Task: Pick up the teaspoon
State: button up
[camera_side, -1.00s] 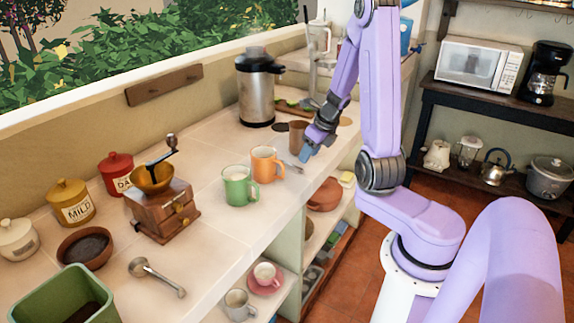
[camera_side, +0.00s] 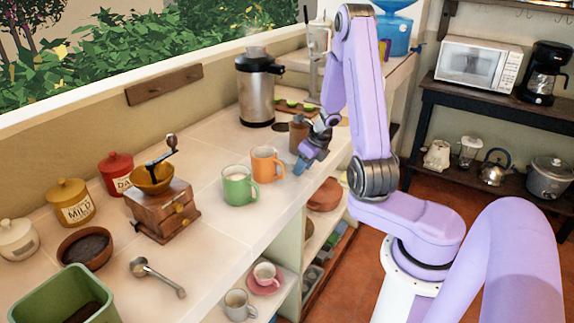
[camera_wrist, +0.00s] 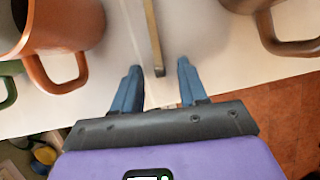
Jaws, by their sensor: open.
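The teaspoon's thin handle (camera_wrist: 153,40) shows in the wrist view, running down from the top edge. Its end lies between the blue fingertips of my gripper (camera_wrist: 158,69), with a gap on both sides. The bowl of the spoon is out of that view. In the side view my gripper (camera_side: 299,168) is low over the counter's front edge, just right of the orange mug (camera_side: 266,164), and covers the teaspoon. The gripper is open and holds nothing.
The orange mug is close on the left in the wrist view, and a brown cup (camera_wrist: 285,30) is on the right. A green mug (camera_side: 238,186) stands beside the orange one. A larger scoop (camera_side: 157,277) lies at the counter's near end. The counter's edge drops off close by.

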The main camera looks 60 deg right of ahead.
grip_shut()
jog(key=shift+r, duration=0.15)
